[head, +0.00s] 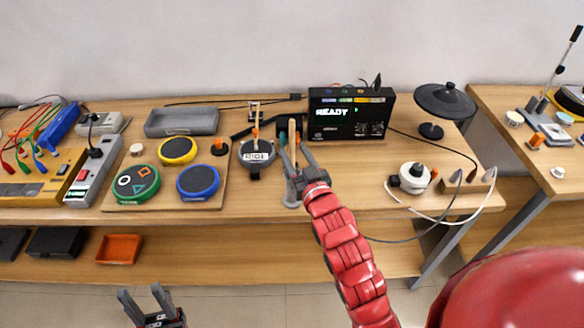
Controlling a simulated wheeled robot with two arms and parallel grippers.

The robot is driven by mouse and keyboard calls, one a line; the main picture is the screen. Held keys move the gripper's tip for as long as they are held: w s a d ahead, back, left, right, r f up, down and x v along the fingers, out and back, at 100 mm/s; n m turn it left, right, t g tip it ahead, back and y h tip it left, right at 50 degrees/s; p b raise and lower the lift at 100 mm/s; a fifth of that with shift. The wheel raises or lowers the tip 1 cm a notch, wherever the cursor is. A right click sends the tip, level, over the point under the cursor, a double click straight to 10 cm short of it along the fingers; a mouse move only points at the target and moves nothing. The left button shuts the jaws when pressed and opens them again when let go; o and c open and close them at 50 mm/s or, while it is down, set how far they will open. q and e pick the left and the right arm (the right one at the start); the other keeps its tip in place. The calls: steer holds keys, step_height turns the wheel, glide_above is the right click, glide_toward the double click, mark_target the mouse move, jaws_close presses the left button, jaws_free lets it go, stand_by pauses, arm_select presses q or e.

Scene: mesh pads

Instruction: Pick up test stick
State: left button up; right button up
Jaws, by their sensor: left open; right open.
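A pale, thin upright stick (295,125), which looks like the test stick, stands in a holder at the table's middle. Its lower part is hidden behind my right gripper. My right gripper (290,145) is open, its fingers pointing away over the grey stand (291,198). In the picture the fingers overlap the stick's spot; I cannot tell whether they touch it. My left gripper (143,292) is open and empty, low in front of the table.
A round RIDE pad (257,155) stands just left of the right gripper. A black READY box (350,125) is behind, to the right. Yellow (177,149), green (136,184) and blue (198,181) pads lie on a board at left. A black cymbal-like pad (443,100) stands at right.

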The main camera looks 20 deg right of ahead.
steer(key=shift+w, duration=0.3)
steer(key=shift+w+p, duration=0.45)
steer(key=shift+w, duration=0.25)
steer(key=w+p, duration=0.1)
steer(key=w, duration=0.3)
steer(key=shift+f, duration=0.2)
jaws_close()
steer(key=shift+s, duration=0.1)
